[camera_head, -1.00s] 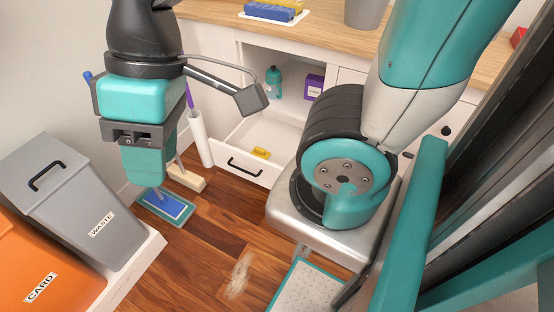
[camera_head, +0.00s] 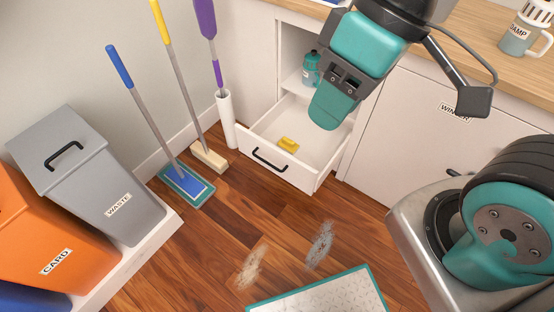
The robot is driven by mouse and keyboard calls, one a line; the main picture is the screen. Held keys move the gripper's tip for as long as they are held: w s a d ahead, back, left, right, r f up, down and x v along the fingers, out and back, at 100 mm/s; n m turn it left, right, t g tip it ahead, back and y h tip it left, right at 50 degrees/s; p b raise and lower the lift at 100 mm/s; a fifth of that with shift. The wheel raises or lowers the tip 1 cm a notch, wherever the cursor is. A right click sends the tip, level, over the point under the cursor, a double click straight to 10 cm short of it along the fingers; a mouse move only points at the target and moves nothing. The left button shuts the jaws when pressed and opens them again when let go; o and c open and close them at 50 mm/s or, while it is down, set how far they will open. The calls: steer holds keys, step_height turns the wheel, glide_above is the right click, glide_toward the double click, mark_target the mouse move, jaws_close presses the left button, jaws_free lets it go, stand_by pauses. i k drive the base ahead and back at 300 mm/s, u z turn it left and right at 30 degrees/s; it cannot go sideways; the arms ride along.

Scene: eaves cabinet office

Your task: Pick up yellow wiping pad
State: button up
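A small yellow pad (camera_head: 288,144) lies inside the open white drawer (camera_head: 262,136), on its floor toward the front. It is small in view, so its details are unclear. My gripper (camera_head: 325,118) hangs from the upper middle of the view, pointing down over the back right part of the drawer, to the right of the pad. It appears above the drawer and apart from the pad. I see it from one side, so the gap between its fingers is hidden.
A teal bottle (camera_head: 312,68) stands in the opening behind the drawer. A blue mop (camera_head: 186,184) and a broom (camera_head: 208,156) lean left of the drawer. A grey waste bin (camera_head: 95,185) and an orange card bin (camera_head: 45,235) stand left. Wooden floor before the drawer is open, with two smudges (camera_head: 319,246).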

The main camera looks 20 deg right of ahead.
mark_target(289, 145)
steer(key=z, duration=0.25)
steer(key=k, duration=0.45)
steer(key=u, duration=1)
steer(key=i, duration=1)
steer(key=u, duration=0.3)
